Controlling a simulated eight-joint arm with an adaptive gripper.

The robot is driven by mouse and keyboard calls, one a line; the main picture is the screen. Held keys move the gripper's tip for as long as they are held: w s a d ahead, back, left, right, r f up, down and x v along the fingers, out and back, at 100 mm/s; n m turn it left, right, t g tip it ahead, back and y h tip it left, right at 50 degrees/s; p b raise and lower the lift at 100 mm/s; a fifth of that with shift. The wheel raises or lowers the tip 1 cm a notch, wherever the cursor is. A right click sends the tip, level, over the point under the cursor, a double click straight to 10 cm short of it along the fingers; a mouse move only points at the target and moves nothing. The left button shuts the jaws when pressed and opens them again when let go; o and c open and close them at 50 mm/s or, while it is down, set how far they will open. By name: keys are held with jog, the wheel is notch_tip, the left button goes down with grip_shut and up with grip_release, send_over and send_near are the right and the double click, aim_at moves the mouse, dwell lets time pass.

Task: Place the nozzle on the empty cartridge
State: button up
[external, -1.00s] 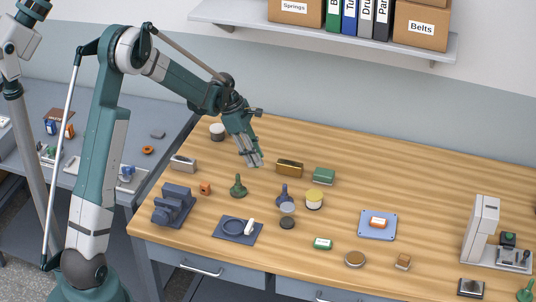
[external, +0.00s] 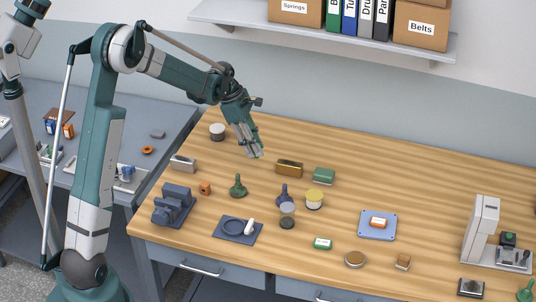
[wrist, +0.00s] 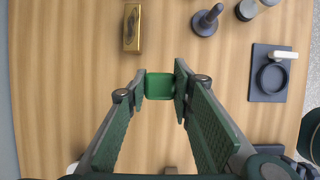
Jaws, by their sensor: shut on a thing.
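My gripper (wrist: 160,84) is shut on a small green square-faced piece (wrist: 160,88) at its fingertips. I cannot tell whether this piece is the nozzle. In the external view my gripper (external: 255,154) hangs above the wood table, left of a brass box (external: 289,168); the held piece is hard to make out there. No thing is clearly recognisable as the empty cartridge.
A green box (external: 324,176), a yellow-topped round container (external: 314,200) and a dark puck (external: 287,223) stand nearby. A navy machine (external: 173,204) is at the left edge and a blue plate (external: 378,233) to the right. The table's right back is clear.

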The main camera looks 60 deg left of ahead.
jog(key=d+r+p, duration=0.1)
jog(key=d+r, duration=0.1)
jog(key=d, duration=0.4)
jog(key=d+r+p, duration=0.2)
jog(key=d+r, duration=0.1)
jog(key=d, duration=0.4)
notch_tip(320, 180, up, 4)
jog(key=p, duration=0.3)
send_over(293, 207)
jog(key=s+a, duration=0.1)
jog(key=shift+s+a+f, duration=0.1)
jog(key=shift+a, duration=0.05)
jog(key=shift+f, duration=0.1)
jog(key=shift+f, duration=2.85)
jog(key=shift+f, duration=0.15)
jog(key=shift+f, duration=1.95)
jog(key=shift+f, duration=0.15)
